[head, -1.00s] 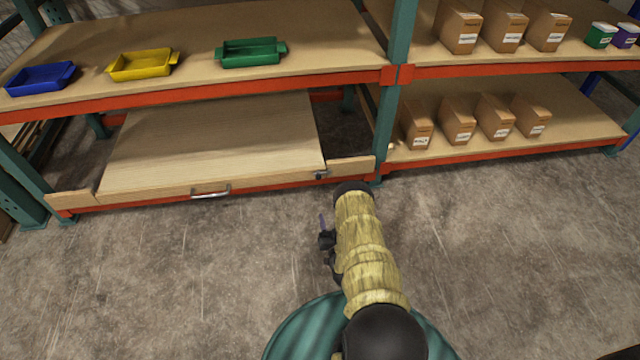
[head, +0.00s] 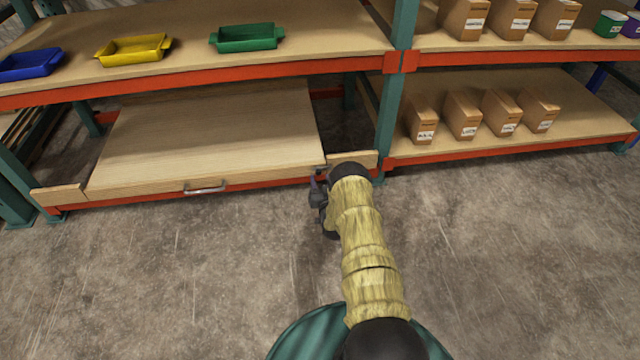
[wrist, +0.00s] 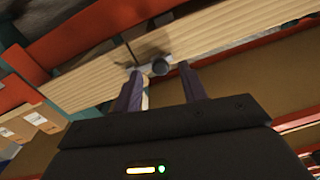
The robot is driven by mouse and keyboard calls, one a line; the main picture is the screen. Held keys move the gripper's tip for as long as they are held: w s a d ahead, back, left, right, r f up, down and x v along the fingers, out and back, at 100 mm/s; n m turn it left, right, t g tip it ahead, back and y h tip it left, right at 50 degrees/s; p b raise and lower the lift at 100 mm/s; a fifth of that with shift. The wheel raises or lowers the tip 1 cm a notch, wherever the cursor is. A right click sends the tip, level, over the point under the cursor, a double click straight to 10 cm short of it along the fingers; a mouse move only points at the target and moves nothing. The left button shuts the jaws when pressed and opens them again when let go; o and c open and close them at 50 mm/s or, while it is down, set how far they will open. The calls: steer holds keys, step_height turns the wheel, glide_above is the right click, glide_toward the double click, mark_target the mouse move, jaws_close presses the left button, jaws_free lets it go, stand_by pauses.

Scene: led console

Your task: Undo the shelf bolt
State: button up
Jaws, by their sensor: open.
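The shelf bolt sits at the right front corner of the pale wooden pull-out shelf (head: 210,135), beside the gap to a short wooden rail piece (head: 366,159). In the wrist view the bolt (wrist: 160,67) shows a dark round knob on a light metal bar crossing that gap. My gripper (wrist: 161,84) is open, with one finger to each side of the knob and nothing held. In the head view my gripper (head: 317,185) is just in front of the bolt and hides most of it. I cannot tell whether a finger touches the knob.
A metal handle (head: 205,188) is on the shelf's front edge. Blue, yellow (head: 133,49) and green (head: 247,37) bins stand on the shelf above. A teal upright (head: 388,115) is close on the right. Cardboard boxes (head: 462,115) stand beyond it. The concrete floor in front is clear.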

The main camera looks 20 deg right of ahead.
steer(key=shift+x, duration=0.8)
jaws_close()
steer(key=shift+w+a+r, duration=0.1)
steer(key=shift+w+a, duration=0.15)
steer(key=shift+a, duration=0.8)
steer(key=shift+w+a, duration=0.1)
steer(key=shift+a, duration=0.35)
jaws_free()
